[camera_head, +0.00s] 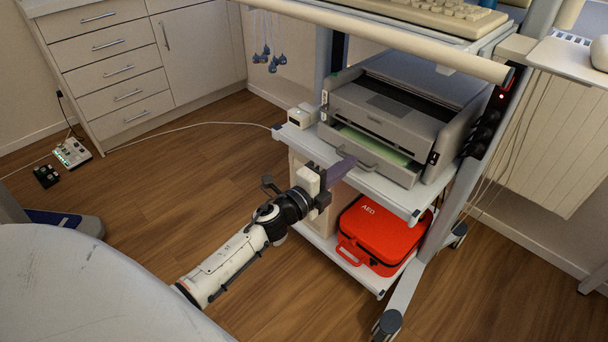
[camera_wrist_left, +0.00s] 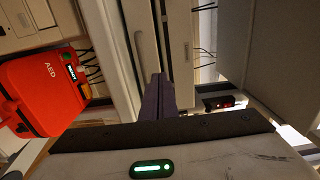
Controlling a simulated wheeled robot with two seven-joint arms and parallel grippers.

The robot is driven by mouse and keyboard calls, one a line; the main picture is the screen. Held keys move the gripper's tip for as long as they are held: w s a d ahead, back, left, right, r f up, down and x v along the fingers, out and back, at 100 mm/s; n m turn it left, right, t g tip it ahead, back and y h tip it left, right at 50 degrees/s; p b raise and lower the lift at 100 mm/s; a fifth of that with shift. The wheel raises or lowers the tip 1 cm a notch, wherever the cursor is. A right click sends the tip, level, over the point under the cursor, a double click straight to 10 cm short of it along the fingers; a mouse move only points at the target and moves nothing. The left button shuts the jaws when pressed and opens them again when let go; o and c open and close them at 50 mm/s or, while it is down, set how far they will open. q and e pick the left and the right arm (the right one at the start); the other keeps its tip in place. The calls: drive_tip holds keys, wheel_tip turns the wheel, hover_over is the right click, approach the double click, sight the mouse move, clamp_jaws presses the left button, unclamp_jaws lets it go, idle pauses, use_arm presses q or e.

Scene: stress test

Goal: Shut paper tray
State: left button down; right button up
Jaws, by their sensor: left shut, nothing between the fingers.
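A grey printer (camera_head: 395,105) stands on the middle shelf of a white cart. Its paper tray (camera_head: 378,162) is pulled part way out at the lower front, and green paper (camera_head: 376,145) shows in the gap behind the tray front. My left gripper (camera_head: 345,165) points at the left part of the tray front, with its purple fingers shut and empty. In the wrist view the picture is turned sideways; the fingers (camera_wrist_left: 158,92) reach to the tray front (camera_wrist_left: 147,45). Whether they touch it I cannot tell. My right gripper is not in view.
A red AED case (camera_head: 378,232) lies on the bottom shelf, under the fingers. A small white box (camera_head: 302,116) sits left of the printer. A keyboard (camera_head: 440,14) lies on the top shelf. The cart's post (camera_head: 465,180) rises at the right. Open floor (camera_head: 190,190) lies left of the cart.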

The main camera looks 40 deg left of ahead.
use_arm(q)
drive_tip(key=s+a, duration=0.1)
drive_tip(key=s, duration=0.7)
drive_tip(key=shift+a+p, duration=0.2)
drive_tip(key=shift+p, duration=0.15)
drive_tip(key=c, duration=2.3)
unclamp_jaws()
drive_tip(key=shift+s, duration=0.3)
drive_tip(key=shift+o, duration=0.6)
drive_tip(key=s+d+f+n+g+y, duration=0.1)
drive_tip(key=s+d+f+n+y, duration=0.1)
drive_tip(key=s+f+n, duration=0.2)
drive_tip(key=s+n, duration=0.2)
drive_tip(key=n, duration=0.1)
drive_tip(key=shift+g, duration=0.3)
drive_tip(key=s+d+f+n+g+h, duration=0.1)
drive_tip(key=s+d+f+n+g, duration=0.2)
drive_tip(key=s, duration=0.5)
drive_tip(key=s+d+f+n+g+h, duration=0.1)
drive_tip(key=s+d+f+n+g, duration=0.2)
drive_tip(key=s+d+f+n, duration=0.2)
drive_tip(key=s+d+n, duration=0.3)
drive_tip(key=s+d, duration=0.1)
drive_tip(key=shift+d+g, duration=0.2)
drive_tip(key=shift+g, duration=0.2)
